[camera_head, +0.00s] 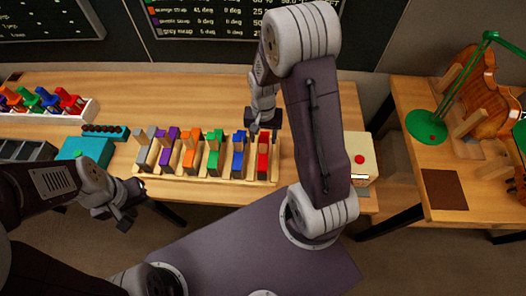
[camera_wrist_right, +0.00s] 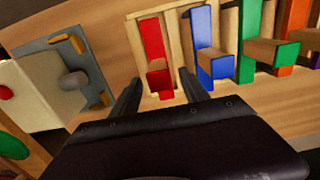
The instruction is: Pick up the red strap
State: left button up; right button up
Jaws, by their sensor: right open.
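The red strap (camera_head: 263,157) hangs at the right end of the wooden rack (camera_head: 205,178), beside the blue strap (camera_head: 239,160). In the right wrist view the red strap (camera_wrist_right: 153,50) lies ahead, between the directions of my two fingertips.
Green (camera_head: 214,150), orange (camera_head: 190,152), purple (camera_head: 166,150) and grey (camera_head: 145,148) straps stand left of the blue one. A cream box with a red button (camera_head: 360,160) stands to the right. A teal box (camera_head: 88,150) lies left. The table behind the rack is clear.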

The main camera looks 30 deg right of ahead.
aim_at(264, 145)
jog(key=f, duration=0.4)
jog(key=shift+s+f+p, duration=0.2)
jog(key=shift+f+p, duration=0.15)
jog(key=shift+p, duration=0.05)
jog(key=shift+w+f, duration=0.15)
jog(key=shift+f, duration=0.05)
grip_shut()
jog(key=shift+r, duration=0.1)
dwell(0.7)
